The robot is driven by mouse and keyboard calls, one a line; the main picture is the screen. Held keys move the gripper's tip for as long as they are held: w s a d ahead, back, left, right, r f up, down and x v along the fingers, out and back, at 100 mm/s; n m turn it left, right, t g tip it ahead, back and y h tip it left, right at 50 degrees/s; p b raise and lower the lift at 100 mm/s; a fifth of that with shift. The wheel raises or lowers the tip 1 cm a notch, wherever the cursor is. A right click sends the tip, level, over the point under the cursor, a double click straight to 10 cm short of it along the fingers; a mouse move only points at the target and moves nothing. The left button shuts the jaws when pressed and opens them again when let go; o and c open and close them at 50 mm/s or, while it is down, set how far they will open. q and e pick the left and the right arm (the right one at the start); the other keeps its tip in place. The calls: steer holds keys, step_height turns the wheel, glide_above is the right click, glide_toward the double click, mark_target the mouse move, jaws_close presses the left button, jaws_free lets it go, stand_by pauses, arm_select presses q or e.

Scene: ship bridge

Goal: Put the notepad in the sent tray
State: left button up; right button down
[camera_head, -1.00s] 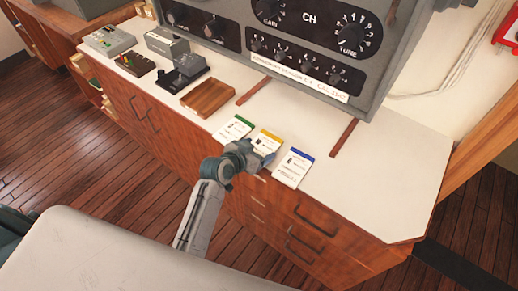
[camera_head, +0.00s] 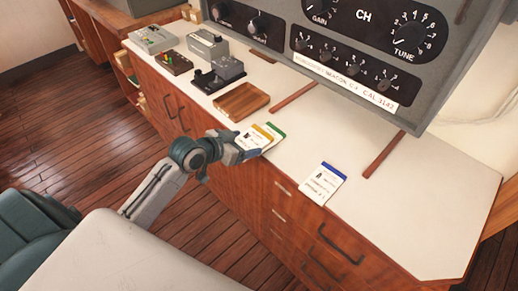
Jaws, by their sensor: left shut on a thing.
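Three small white pads are in the head view. The yellow-topped pad (camera_head: 256,139) is at my left gripper (camera_head: 243,149), whose jaws are shut on it at the counter's front edge. It overlaps the green-topped pad (camera_head: 277,134), which shows only in part behind it. The blue-topped pad (camera_head: 324,182) lies apart to the right, flat on the counter. The print on the pads is too small to read, so I cannot tell which is the notepad. No tray marked as sent is visible. My right gripper is not in view.
A brown wooden block or shallow tray (camera_head: 242,101) lies just behind the left gripper. Several grey devices (camera_head: 218,75) stand at the back left. A large radio panel (camera_head: 350,60) rises behind the white counter (camera_head: 400,215), which is clear at the right.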

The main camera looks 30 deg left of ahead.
arm_select(q)
steer(key=shift+s+a+r, duration=0.1)
steer(key=shift+s+a, duration=0.1)
steer(key=shift+a, duration=0.5)
steer(key=shift+s+a+r, duration=0.1)
steer(key=shift+s+a, duration=0.1)
steer(key=shift+a, duration=0.5)
